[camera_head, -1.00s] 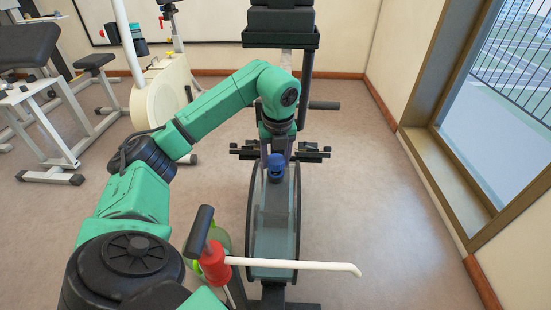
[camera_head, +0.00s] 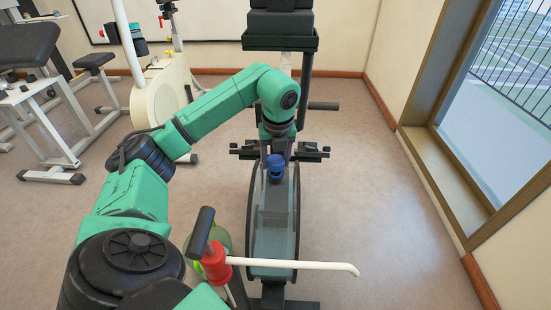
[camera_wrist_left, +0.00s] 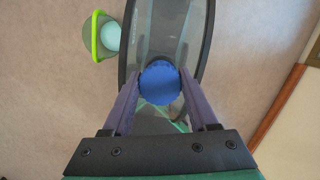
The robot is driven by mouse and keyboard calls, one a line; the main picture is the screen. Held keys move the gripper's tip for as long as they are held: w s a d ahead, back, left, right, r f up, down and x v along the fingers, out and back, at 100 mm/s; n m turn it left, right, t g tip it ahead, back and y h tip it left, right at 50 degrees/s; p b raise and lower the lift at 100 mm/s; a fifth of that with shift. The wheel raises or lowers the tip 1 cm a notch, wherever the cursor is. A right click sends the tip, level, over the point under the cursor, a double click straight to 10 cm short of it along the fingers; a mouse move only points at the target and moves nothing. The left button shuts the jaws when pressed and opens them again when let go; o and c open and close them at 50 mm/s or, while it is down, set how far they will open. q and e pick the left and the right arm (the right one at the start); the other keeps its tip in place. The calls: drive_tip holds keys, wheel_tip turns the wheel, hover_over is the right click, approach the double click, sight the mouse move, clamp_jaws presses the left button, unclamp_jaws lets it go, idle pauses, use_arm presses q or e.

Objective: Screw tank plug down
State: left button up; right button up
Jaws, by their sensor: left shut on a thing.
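The blue tank plug (camera_head: 275,173) sits at the top of the clear, dark-rimmed tank (camera_head: 271,235) in the head view. In the left wrist view the round plug (camera_wrist_left: 159,83) lies between the two fingers of my left gripper (camera_wrist_left: 159,88). The gripper is shut on it from both sides. The tank (camera_wrist_left: 167,35) extends beneath the plug in that view. In the head view my left arm reaches over from the left, and my gripper (camera_head: 277,158) points down at the plug. The plug's thread and the opening under it are hidden. My right gripper is not in view.
A red hand pump (camera_head: 215,263) with a black handle and long white spout stands in front of the tank. A green-rimmed container (camera_wrist_left: 98,37) stands beside the tank. Black footrests (camera_head: 312,151) flank the machine. Open floor (camera_head: 385,225) lies to the right.

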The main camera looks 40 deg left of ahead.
use_arm(q)
drive_tip(key=shift+f+b, duration=0.55)
drive_tip(key=shift+f, duration=0.35)
drive_tip(key=m, duration=0.5)
drive_tip(key=shift+m+t+h, duration=0.3)
drive_tip(key=shift+m, duration=0.7)
